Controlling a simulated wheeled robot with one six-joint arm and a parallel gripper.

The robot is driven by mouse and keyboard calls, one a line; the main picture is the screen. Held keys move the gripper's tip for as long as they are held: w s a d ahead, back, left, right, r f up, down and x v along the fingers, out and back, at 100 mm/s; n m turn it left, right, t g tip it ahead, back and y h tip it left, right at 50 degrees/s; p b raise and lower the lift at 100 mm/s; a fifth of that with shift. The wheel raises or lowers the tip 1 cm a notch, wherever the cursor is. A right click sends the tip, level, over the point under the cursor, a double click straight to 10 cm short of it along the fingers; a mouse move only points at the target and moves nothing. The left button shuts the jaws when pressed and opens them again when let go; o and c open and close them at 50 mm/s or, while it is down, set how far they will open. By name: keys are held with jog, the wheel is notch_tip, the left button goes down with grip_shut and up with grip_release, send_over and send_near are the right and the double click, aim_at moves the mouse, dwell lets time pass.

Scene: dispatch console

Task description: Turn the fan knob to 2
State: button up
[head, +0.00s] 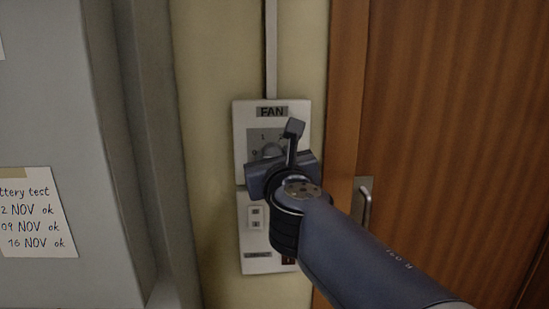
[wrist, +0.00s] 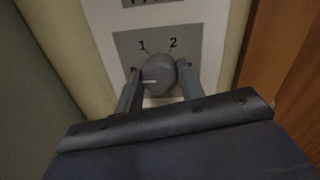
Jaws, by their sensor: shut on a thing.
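The fan knob (wrist: 158,74) is a round grey knob on a grey dial plate (wrist: 126,42). In the wrist view a pale line on the knob points left, toward a mark mostly hidden behind a finger. The figures 1 and 2 show above the knob, to its upper left and upper right. My gripper (wrist: 158,80) is shut on the knob, with one finger on each side of it. In the head view my gripper (head: 280,150) covers much of the knob (head: 271,152) and the dial.
The white FAN panel (head: 241,130) is on a yellowish wall, with a socket plate (head: 246,235) below it. A wooden door (head: 450,120) with a metal handle (head: 366,205) stands close on the right. A grey cabinet (head: 60,100) with a paper note (head: 35,215) is at left.

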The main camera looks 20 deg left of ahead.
jog(key=shift+f+m, duration=0.15)
jog(key=shift+m, duration=0.15)
jog(key=m+b, duration=0.5)
jog(key=m, duration=0.3)
jog(key=m+t+b, duration=0.1)
jog(key=m+b, duration=0.4)
jog(key=m, duration=0.3)
jog(key=m+h+b, duration=0.1)
jog(key=m+b, duration=0.4)
jog(key=m, duration=0.2)
jog(key=shift+f+m+b, duration=0.25)
jog(key=shift+m+b, duration=0.1)
jog(key=shift+m, duration=0.05)
jog(key=o, duration=1)
jog(key=shift+r, duration=0.1)
jog(key=b+v, duration=0.2)
jog(key=v, duration=0.8)
jog(key=shift+s+d, duration=0.15)
jog(key=shift+s, duration=0.25)
